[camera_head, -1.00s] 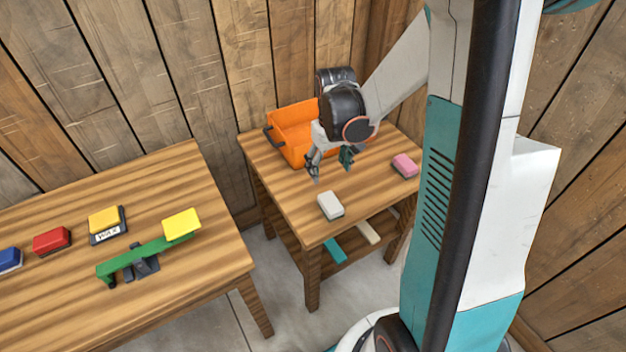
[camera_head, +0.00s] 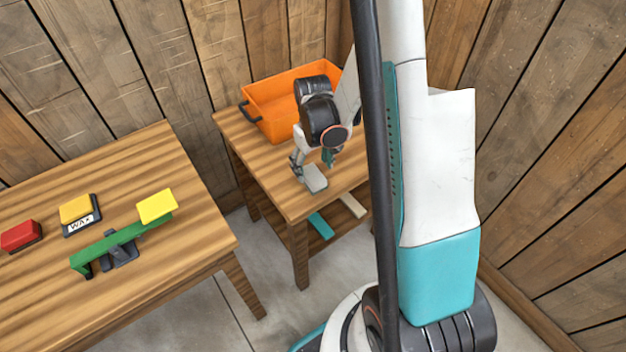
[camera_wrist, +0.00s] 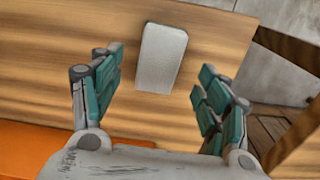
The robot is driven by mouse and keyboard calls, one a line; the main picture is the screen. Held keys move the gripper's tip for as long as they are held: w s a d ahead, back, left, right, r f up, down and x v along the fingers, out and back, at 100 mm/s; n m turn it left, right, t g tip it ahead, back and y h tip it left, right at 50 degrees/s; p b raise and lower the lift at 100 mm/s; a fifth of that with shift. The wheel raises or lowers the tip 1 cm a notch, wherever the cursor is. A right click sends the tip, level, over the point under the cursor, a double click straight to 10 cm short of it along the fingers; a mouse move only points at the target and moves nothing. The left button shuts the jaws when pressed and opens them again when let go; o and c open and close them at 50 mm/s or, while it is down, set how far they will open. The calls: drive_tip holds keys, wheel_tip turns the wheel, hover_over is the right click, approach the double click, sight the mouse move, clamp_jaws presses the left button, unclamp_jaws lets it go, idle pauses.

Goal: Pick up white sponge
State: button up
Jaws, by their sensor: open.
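The white sponge (camera_head: 315,179) lies on the small wooden table (camera_head: 278,187) near its front edge. It also shows in the wrist view (camera_wrist: 161,58) as a pale grey-white block, tilted slightly, ahead of my fingers and roughly between their lines. My gripper (camera_head: 313,168) is just behind and above the sponge in the head view. In the wrist view my gripper (camera_wrist: 156,92) is open, with teal finger pads apart and nothing between them. Whether the fingertips have come down to the sponge's height I cannot tell.
An orange bin (camera_head: 268,98) stands at the back of the small table. A lower shelf holds a teal item (camera_head: 320,226) and a cream item (camera_head: 352,206). The left table carries a red block (camera_head: 21,236), a wax block (camera_head: 77,210) and a green balance (camera_head: 122,246) with a yellow block (camera_head: 157,206).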

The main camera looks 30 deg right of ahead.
sight(313, 174)
wheel_tip(313, 174, down, 5)
drive_tip(key=shift+r+b, duration=0.2)
drive_tip(key=shift+b, duration=0.9)
drive_tip(key=shift+r, duration=0.1)
drive_tip(key=c, duration=1.1)
drive_tip(key=shift+c, duration=0.2)
drive_tip(key=shift+r, duration=0.1)
wheel_tip(313, 174, up, 20)
drive_tip(key=p, duration=0.7)
drive_tip(key=shift+p, duration=0.35)
